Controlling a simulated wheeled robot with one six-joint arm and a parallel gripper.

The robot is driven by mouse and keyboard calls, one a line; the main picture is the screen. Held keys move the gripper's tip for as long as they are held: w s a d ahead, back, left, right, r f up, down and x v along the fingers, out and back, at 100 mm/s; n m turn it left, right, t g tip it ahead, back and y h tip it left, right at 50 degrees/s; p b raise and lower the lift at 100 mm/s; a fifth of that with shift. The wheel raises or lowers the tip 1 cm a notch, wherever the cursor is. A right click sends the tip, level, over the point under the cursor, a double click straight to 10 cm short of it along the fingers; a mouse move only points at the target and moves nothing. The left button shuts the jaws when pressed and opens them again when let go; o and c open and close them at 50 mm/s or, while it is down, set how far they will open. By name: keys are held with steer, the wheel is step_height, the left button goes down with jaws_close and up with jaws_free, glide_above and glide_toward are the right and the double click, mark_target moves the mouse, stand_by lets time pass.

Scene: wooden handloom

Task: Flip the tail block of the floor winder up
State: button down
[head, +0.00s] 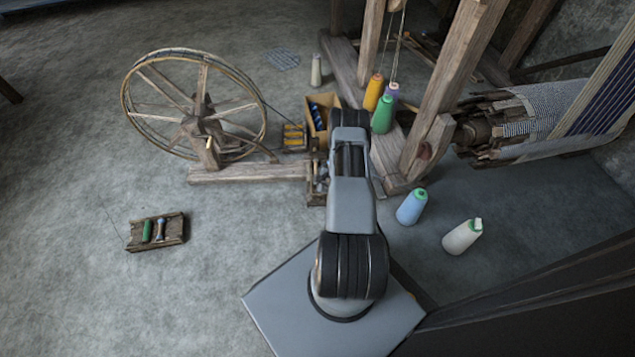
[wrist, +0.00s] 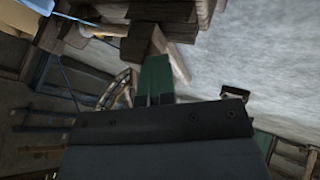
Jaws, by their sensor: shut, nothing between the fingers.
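The floor winder stands on the floor left of my arm in the head view, with a large spoked wheel (head: 195,105) and a long wooden base beam (head: 245,174). A wooden block (head: 316,192) at the beam's right end is partly hidden by my arm; I cannot tell surely whether it is the tail block or how it is turned. In the wrist view my gripper (wrist: 155,62) has its green fingers together, empty. A wooden piece (wrist: 146,40) lies just beyond the fingertips; I cannot tell if they touch. In the head view my arm hides the gripper.
A box of bobbins (head: 322,110) stands behind the winder's right end. A small bobbin rack (head: 157,232) lies front left. Floor around it is clear.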

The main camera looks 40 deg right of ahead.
steer(key=shift+w+d+r, duration=0.1)
steer(key=shift+w, duration=0.05)
steer(key=s+a+r+p, duration=0.2)
steer(key=s+r+p, duration=0.3)
steer(key=s+r, duration=0.2)
steer(key=s, duration=0.2)
steer(key=shift+s+r+p, duration=0.3)
steer(key=shift+r, duration=0.1)
steer(key=shift+a, duration=0.1)
